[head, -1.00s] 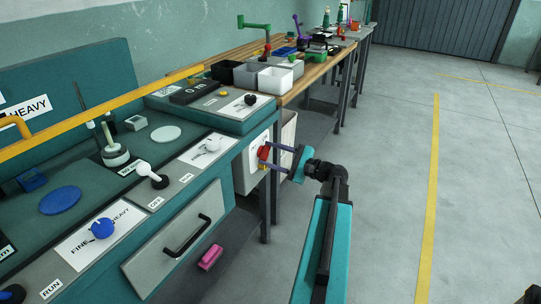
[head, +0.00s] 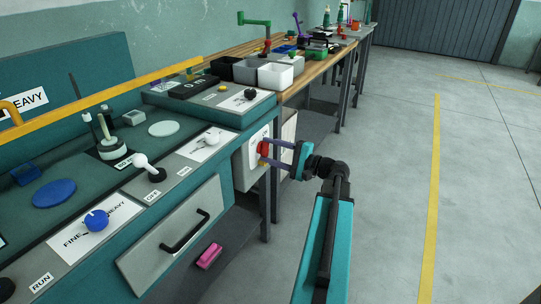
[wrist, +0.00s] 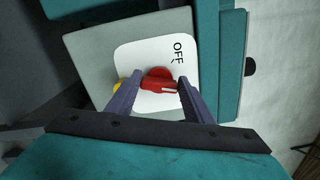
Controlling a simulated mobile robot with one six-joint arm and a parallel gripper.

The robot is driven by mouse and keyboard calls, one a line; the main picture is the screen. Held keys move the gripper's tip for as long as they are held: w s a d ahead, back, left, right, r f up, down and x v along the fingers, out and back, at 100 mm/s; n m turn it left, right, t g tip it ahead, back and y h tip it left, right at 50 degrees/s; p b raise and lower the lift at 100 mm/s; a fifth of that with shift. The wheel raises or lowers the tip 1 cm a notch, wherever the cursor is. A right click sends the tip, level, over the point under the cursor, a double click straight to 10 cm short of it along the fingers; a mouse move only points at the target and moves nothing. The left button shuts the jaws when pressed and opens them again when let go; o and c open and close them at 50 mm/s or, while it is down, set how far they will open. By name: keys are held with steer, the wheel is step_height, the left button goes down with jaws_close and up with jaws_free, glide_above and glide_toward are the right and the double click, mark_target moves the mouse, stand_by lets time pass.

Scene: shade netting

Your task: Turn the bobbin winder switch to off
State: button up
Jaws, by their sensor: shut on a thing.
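A red knob (wrist: 158,80) with a white pointer mark sits on a white plate (wrist: 150,50) marked OFF. The mark points roughly right in the wrist view, below the OFF lettering. The knob also shows in the head view (head: 264,148), on the grey box at the bench's far end. My gripper (wrist: 160,88) is shut on the red knob, one finger at each side. In the head view my gripper (head: 277,153) reaches it from the right. Any other marking on the plate is hidden, and no bobbin winder label is readable on it.
A yellow part (wrist: 119,86) sits beside the left finger. On the bench are a white-handled lever (head: 148,167), a blue knob (head: 96,220) and a black knob (head: 250,94). A yellow rail (head: 100,95) crosses above. The floor at right is clear.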

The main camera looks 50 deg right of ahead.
steer(key=n+b, duration=0.1)
steer(key=n, duration=0.1)
steer(key=n+b, duration=0.1)
steer(key=b, duration=0.1)
steer(key=shift+f+n, duration=0.35)
steer(key=shift+n, duration=0.05)
steer(key=n+b, duration=0.3)
steer(key=shift+f+n, duration=0.15)
steer(key=shift+n, duration=0.15)
steer(key=n+b, duration=0.3)
steer(key=n, duration=0.1)
steer(key=shift+d+b, duration=0.1)
steer(key=shift+b, duration=0.3)
steer(key=shift+n+b, duration=0.5)
steer(key=shift+n, duration=0.2)
steer(key=o, duration=1.1)
steer(key=shift+c, duration=0.2)
steer(key=shift+s, duration=0.15)
